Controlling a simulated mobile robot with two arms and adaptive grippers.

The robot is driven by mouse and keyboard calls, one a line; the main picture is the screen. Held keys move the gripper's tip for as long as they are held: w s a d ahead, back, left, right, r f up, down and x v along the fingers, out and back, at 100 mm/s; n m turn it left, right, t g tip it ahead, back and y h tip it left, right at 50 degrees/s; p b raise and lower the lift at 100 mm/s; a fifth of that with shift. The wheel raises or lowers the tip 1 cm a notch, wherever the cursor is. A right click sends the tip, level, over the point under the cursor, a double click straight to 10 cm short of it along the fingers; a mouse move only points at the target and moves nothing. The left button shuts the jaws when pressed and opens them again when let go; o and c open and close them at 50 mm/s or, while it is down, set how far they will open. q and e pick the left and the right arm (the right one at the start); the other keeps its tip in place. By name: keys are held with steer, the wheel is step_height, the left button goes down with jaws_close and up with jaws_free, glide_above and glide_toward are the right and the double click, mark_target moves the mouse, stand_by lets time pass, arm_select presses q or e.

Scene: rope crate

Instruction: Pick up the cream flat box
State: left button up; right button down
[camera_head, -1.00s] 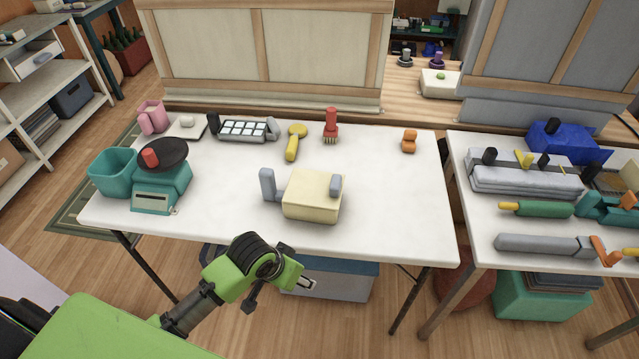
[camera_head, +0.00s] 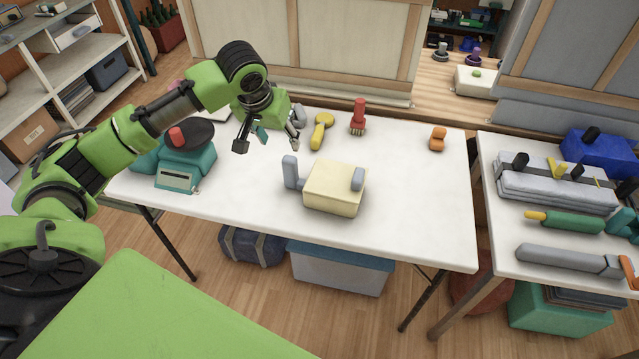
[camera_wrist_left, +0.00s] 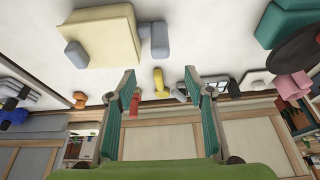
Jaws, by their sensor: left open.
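The cream flat box (camera_head: 333,188) lies on the white table, near the middle of its front half. Grey blocks stand at its left side and on its right side. In the left wrist view the box (camera_wrist_left: 100,35) is at the upper left, beyond the fingers. My left gripper (camera_head: 268,146) is open and empty above the table, to the left of and behind the box. In the wrist view its two fingers (camera_wrist_left: 163,110) are spread wide with nothing between them. My right gripper is not in view.
A yellow tool (camera_head: 321,131), a red brush (camera_head: 358,117) and an orange item (camera_head: 437,139) lie behind the box. A teal scale (camera_head: 178,172) with a dark pan is at left. The table (camera_head: 415,205) is clear right of the box.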

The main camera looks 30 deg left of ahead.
mark_target(288, 159)
arm_select(q)
steer(key=x, duration=0.7)
steer(key=shift+w+f, duration=0.15)
steer(key=shift+f, duration=0.1)
steer(key=shift+p+x, duration=0.7)
steer(key=shift+x, duration=2.35)
steer(key=shift+f, duration=0.1)
steer(key=shift+s, duration=0.2)
jaws_close()
steer(key=shift+w, duration=0.1)
